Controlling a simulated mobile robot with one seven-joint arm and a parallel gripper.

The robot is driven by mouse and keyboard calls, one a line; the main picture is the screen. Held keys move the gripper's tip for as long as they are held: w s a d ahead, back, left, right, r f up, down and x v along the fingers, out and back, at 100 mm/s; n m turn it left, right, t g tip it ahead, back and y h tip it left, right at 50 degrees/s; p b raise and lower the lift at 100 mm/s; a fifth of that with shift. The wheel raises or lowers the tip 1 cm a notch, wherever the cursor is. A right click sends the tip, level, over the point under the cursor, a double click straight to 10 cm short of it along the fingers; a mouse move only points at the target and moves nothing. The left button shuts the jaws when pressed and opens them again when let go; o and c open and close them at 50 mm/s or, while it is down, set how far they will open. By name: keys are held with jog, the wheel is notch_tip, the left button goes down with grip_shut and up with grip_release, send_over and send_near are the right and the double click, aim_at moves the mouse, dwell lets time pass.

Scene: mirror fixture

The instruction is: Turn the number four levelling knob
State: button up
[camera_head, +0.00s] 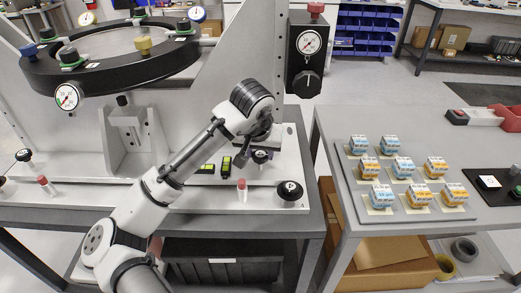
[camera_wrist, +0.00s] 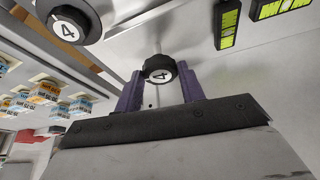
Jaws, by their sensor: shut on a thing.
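My gripper (camera_wrist: 163,86) has its two purple fingers on either side of a black knob with a white disc marked 4 (camera_wrist: 158,70) and is shut on it. In the head view, my gripper (camera_head: 248,156) reaches down over the fixture's base plate, and this knob (camera_head: 261,156) shows at its right side. The fingers' contact is partly hidden in the head view.
Two yellow-green levels (camera_head: 226,166) lie left of my gripper. A red-capped post (camera_head: 242,184) stands in front. A gauge box (camera_head: 308,56) rises behind to the right. Several labelled blocks (camera_head: 403,167) sit on the right-hand table across a gap.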

jog(key=shift+m+h, duration=0.3)
jog(key=shift+m, duration=0.3)
jog(key=o, duration=1)
jog(key=v, duration=1.4)
jog(key=shift+f, duration=0.1)
